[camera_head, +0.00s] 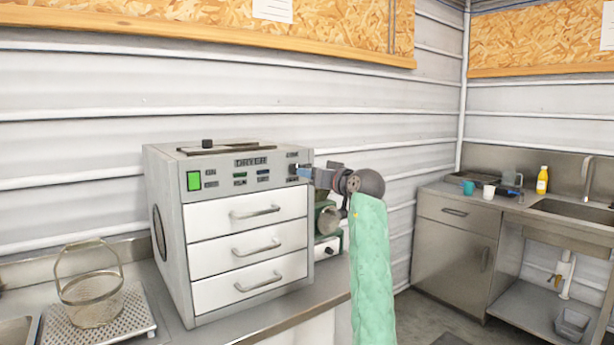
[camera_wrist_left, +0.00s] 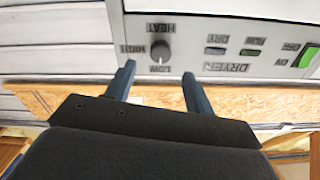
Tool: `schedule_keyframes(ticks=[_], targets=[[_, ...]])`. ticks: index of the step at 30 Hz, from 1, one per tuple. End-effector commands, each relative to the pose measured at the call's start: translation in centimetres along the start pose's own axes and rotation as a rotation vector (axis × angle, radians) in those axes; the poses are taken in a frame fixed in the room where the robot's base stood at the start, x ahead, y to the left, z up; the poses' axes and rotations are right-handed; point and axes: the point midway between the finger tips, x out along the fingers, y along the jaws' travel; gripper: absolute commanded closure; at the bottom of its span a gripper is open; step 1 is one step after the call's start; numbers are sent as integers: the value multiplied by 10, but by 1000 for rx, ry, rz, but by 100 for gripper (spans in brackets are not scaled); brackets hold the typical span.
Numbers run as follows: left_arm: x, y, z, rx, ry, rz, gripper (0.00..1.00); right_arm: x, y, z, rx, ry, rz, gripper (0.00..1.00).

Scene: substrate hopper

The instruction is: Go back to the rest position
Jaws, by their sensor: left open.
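My left gripper (camera_head: 305,172) is at the upper right of the dryer's (camera_head: 166,185) front panel in the head view. In the left wrist view the two blue fingers of this gripper (camera_wrist_left: 158,70) stand apart with nothing between them. The round heat knob (camera_wrist_left: 160,48) lies just beyond the fingertips, lined up with the gap. Its pale mark appears to face the word LOW. I cannot tell how far the fingertips are from the panel. My green-sleeved left arm (camera_head: 370,270) rises from the bottom of the head view. My right gripper is not in view.
The dryer has three closed white drawers with handles (camera_head: 257,247). A wire basket (camera_head: 92,300) stands on a perforated tray at left. A green machine (camera_head: 328,218) sits behind my arm. A steel sink counter (camera_head: 470,196) with cups and a yellow bottle (camera_head: 542,180) is at right.

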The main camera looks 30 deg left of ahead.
Motion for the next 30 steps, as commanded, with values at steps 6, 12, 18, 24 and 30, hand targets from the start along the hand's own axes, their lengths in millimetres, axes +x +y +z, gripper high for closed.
schedule_keyframes(ticks=[6,12,18,24,30], targets=[[-9,0,0,0,0,1,46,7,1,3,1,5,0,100],[-8,0,0,0,0,1,46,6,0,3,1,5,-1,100],[-8,0,0,0,0,1,46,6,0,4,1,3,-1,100],[-8,3,8,16,-42,16,46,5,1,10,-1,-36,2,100],[-18,16,18,-53,-135,174,46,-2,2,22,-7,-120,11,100]])
